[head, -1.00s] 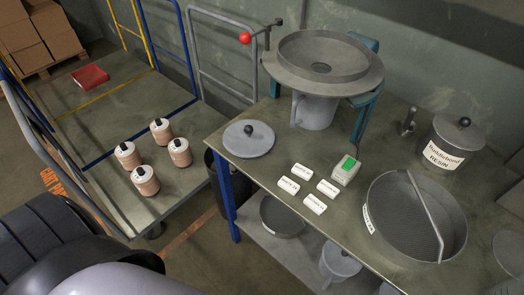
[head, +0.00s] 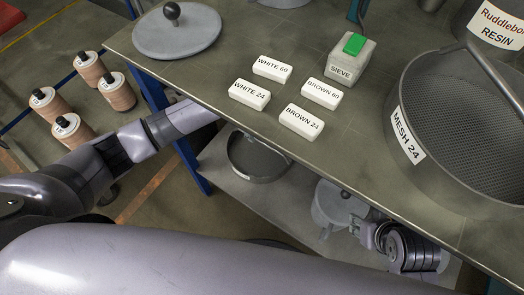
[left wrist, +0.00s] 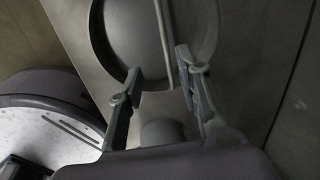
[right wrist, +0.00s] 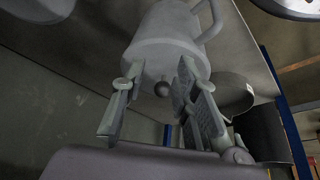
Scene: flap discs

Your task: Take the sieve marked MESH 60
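A sieve labelled MESH 24 (head: 408,135), with a bar handle, stands on the table at the right of the head view. Another round pan-like sieve (head: 258,178) stands on the lower shelf; I cannot read a mark on it. My left arm reaches under the tabletop in the head view, hiding its gripper there. In the left wrist view, my left gripper (left wrist: 159,62) is open towards a round pan (left wrist: 207,22) with a bar across it; its mark is not visible. My right gripper (right wrist: 155,80) is open and empty, near a lidded grey pot (right wrist: 166,48) with a side handle.
The table (head: 215,75) holds a grey lid (head: 178,35), label blocks (head: 249,94), a SIEVE box with a green top (head: 350,62) and a resin pot (head: 490,28). Spools (head: 89,68) stand at the left.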

